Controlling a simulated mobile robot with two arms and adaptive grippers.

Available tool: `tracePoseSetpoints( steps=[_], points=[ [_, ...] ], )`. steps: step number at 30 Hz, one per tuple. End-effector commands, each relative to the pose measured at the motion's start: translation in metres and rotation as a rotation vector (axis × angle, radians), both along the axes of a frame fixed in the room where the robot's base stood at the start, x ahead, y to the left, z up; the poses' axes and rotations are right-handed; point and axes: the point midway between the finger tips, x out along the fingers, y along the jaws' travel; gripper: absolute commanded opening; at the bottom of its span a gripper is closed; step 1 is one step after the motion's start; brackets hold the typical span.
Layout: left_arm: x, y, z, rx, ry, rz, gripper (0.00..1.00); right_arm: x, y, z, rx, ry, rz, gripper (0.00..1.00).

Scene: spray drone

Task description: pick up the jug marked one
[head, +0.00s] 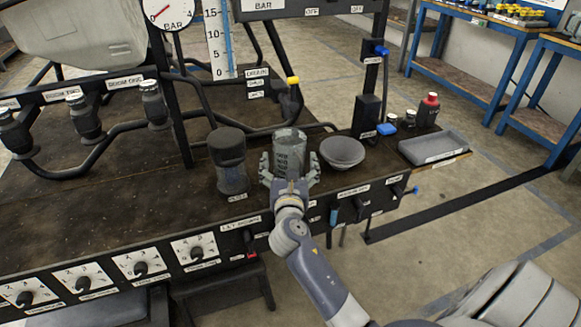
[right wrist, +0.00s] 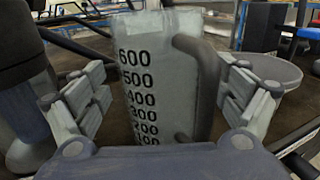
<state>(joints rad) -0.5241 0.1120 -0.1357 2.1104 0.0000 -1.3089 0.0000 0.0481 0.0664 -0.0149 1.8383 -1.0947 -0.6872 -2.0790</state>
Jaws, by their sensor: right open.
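A clear grey measuring jug (head: 289,150) stands on the dark bench top, near its front edge. In the right wrist view the jug (right wrist: 150,75) shows black graduations from 100 to 600 and a grey handle on its right side. I cannot make out a mark "one" on it. My right gripper (head: 290,172) is open, with one finger on each side of the jug. In the right wrist view the fingers of this gripper (right wrist: 165,100) appear apart from the jug's walls. My left gripper is not in view.
A dark-lidded container (head: 230,165) stands just left of the jug, and a grey bowl (head: 342,152) just right. Further right are a grey tray (head: 433,147) and a red-capped bottle (head: 428,110). Dial panels (head: 140,265) line the bench front.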

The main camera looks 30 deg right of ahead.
Motion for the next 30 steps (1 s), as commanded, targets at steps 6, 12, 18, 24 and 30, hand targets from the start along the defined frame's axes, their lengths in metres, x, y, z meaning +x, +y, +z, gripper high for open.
tracePoseSetpoints(
  steps=[6,12,18,24,30],
  points=[
    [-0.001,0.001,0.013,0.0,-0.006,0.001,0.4,0.017,-0.012,0.0,0.001,-0.001,0.0,0.91],
    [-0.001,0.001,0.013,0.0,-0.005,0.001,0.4,0.018,-0.012,0.0,0.001,0.0,0.0,0.91],
    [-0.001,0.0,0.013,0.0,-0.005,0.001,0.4,0.018,-0.012,0.0,0.001,0.001,0.0,0.5],
    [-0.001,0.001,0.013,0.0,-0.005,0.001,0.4,0.018,-0.012,0.0,0.0,0.0,0.0,0.43],
    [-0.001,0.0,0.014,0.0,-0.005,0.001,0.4,0.017,-0.012,0.0,0.001,0.001,0.0,0.43]
  ],
)
